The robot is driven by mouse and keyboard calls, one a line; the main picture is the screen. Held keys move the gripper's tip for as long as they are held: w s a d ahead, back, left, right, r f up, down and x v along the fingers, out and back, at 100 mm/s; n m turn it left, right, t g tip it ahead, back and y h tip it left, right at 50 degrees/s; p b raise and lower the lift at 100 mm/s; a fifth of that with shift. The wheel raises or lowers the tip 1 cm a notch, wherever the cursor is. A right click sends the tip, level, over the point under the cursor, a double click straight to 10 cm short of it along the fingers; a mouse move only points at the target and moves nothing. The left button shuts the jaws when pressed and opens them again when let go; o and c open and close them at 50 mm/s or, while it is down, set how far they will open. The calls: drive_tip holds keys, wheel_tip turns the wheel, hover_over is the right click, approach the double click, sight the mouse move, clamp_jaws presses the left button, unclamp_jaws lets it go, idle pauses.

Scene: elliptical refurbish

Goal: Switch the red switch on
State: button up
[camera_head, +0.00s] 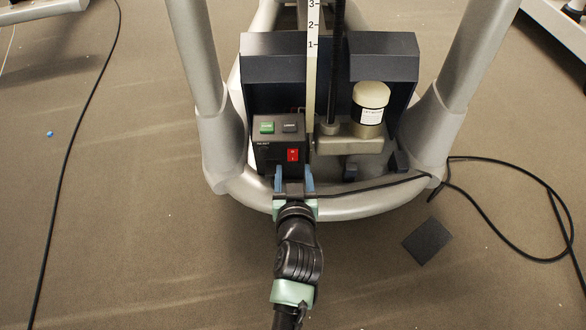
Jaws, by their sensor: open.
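The red switch (293,155) is a small upright red rocker with white marks on the front of a black control box (265,158). Its on or off position is too small to tell. My gripper (294,170) is just below and in front of the switch, with its two blue fingers apart. The left finger overlaps the lower front of the box and the right finger is near its right edge. The gap between the fingers looks empty. I cannot tell whether a finger touches the box.
A green button (267,127) and a dark button (290,126) are on the box's top. A beige cylinder (370,104) stands to the right on a metal block. A grey curved frame tube (365,202) runs below. Black cables (510,180) and a dark square plate (427,242) lie on the floor.

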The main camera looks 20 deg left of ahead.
sight(293, 158)
drive_tip(key=b+x, duration=0.1)
drive_tip(key=x, duration=0.1)
drive_tip(key=shift+w+a+f, duration=0.1)
drive_tip(key=shift+w+f, duration=0.2)
drive_tip(key=shift+f, duration=0.05)
drive_tip(key=shift+w+a+b, duration=0.25)
drive_tip(key=shift+w+b, duration=0.05)
drive_tip(key=shift+w, duration=0.2)
drive_tip(key=shift+c, duration=0.2)
clamp_jaws()
